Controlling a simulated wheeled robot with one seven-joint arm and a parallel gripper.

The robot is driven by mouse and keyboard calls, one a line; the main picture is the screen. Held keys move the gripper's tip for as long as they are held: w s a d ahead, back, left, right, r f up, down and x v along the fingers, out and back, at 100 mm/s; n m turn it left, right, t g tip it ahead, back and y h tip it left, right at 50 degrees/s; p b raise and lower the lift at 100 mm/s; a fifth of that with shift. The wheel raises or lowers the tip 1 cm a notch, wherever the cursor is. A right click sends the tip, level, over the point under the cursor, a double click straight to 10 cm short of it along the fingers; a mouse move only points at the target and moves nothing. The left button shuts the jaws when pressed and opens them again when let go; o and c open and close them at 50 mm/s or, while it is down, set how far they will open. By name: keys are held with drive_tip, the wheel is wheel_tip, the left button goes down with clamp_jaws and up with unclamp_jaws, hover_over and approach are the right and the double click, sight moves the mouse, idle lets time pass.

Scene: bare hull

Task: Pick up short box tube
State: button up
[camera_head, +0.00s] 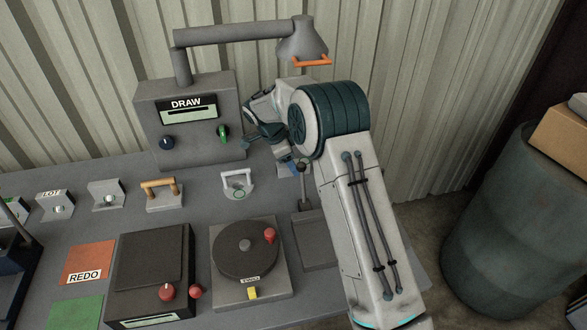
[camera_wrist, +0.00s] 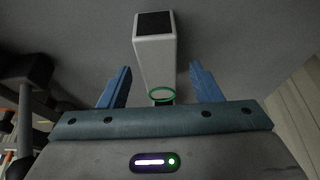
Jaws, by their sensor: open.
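A short box tube (camera_wrist: 156,60), pale with a dark square end, shows in the wrist view. It lies between the two blue fingers of my gripper (camera_wrist: 160,68), with a visible gap on each side. A green ring shows around or over its near end; I cannot tell if it belongs to the tube. My gripper is open, with nothing clamped. In the head view my gripper (camera_head: 285,160) is low over the back right of the bench, and my arm hides most of what lies around it, so the tube is not clear there.
A bracket with a green ring (camera_head: 238,184), a round turntable (camera_head: 246,248) and a lever (camera_head: 302,190) are close by. A barrel (camera_head: 500,230) stands off the bench at right.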

drive_tip(key=shift+f+b, duration=0.15)
drive_tip(key=shift+b, duration=0.2)
idle(0.3)
drive_tip(key=c, duration=1.1)
